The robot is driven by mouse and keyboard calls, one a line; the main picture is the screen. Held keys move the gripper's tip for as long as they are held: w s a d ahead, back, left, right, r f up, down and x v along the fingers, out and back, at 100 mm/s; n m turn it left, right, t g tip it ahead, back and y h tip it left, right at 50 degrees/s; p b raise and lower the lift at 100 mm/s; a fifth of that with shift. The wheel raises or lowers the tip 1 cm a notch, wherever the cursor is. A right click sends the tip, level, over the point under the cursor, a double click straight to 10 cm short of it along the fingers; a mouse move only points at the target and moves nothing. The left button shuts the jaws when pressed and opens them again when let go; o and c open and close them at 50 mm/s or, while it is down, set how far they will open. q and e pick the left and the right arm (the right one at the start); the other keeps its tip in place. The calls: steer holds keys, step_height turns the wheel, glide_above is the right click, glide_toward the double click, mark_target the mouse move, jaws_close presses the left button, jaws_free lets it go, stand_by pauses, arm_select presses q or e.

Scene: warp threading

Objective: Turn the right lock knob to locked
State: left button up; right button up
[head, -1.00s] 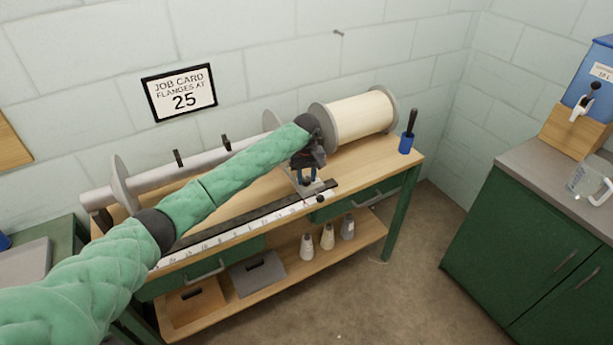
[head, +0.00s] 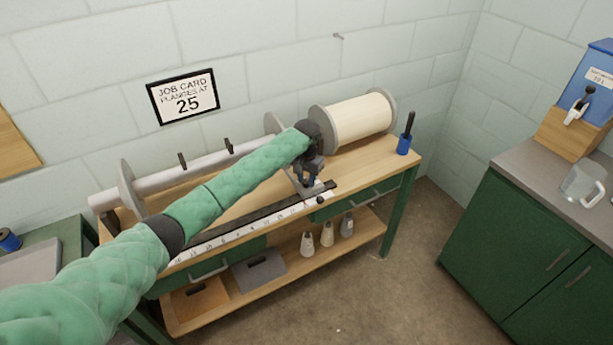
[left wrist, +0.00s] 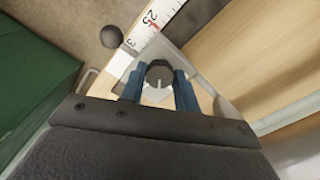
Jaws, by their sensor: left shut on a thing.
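The right lock knob (left wrist: 159,74) is a dark, many-sided knob with a pale pointer mark. It sits on a light metal bracket (left wrist: 205,98) by the ruler's 25 mark. My left gripper (left wrist: 158,84) has its blue fingers on either side of the knob and is shut on it. In the head view my left gripper (head: 309,182) points down onto the bracket at the right end of the ruler, and its fingers mostly hide the knob. I cannot read the locked or unlocked marking. My right gripper is in neither view.
The white ruler (head: 225,239) runs along the bench's front edge. A small black ball (head: 320,200) sticks out in front of the bracket. The job card (head: 184,97) reads 25.

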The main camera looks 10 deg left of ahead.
arm_select(q)
steer(key=shift+r+m, duration=0.1)
steer(key=shift+m, duration=0.4)
steer(key=m, duration=0.3)
steer(key=shift+p, duration=0.35)
steer(key=m, duration=0.3)
steer(key=shift+w, duration=0.1)
steer(key=shift+m, duration=0.4)
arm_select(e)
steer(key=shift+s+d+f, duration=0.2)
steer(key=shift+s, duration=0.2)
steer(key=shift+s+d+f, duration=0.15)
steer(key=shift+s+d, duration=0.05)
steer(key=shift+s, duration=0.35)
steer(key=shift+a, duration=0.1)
arm_select(q)
steer(key=o, duration=1)
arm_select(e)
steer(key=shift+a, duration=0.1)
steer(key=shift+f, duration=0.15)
